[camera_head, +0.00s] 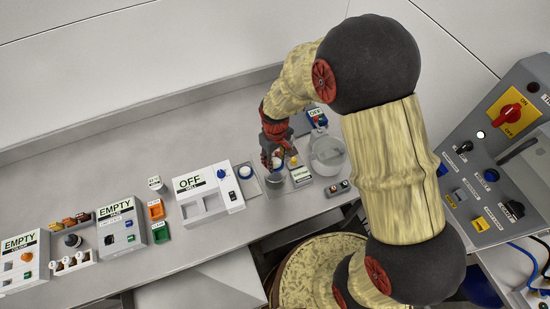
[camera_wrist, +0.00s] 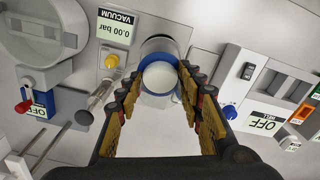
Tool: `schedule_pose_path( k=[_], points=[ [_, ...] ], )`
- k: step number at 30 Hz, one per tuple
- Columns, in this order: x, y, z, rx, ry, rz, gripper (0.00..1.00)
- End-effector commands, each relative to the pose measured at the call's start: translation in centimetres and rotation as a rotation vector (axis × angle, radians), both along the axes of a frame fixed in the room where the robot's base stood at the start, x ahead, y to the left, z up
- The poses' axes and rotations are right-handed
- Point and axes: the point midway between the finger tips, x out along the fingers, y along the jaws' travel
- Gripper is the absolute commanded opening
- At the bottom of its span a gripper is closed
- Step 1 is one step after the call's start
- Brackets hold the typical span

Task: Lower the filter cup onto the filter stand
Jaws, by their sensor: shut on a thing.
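The filter cup (camera_wrist: 160,77), a white round piece with a blue band, is between the fingertips of my gripper (camera_wrist: 158,92) in the wrist view. My gripper is shut on it. In the head view my gripper (camera_head: 273,158) points down, with the cup partly hidden between its fingers. A grey cylinder (camera_head: 275,181), which appears to be the filter stand, is just below the fingers. In the wrist view a grey round body (camera_wrist: 158,46) shows behind the cup. I cannot tell whether cup and stand touch.
A vacuum gauge (camera_wrist: 118,27) reading 0.00 bar, with a yellow knob (camera_wrist: 111,61), is close beside the cup. A clear round vessel (camera_head: 328,154) stands to the right.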

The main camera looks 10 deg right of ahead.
Motion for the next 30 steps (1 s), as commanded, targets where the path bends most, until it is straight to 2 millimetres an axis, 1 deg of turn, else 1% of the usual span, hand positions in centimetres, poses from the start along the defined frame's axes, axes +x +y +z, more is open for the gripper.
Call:
schedule_pose_path(
  k=[30],
  points=[
    [0.0, 0.0, -4.3, 0.0, 0.0, 0.0, 0.12]
  ],
)
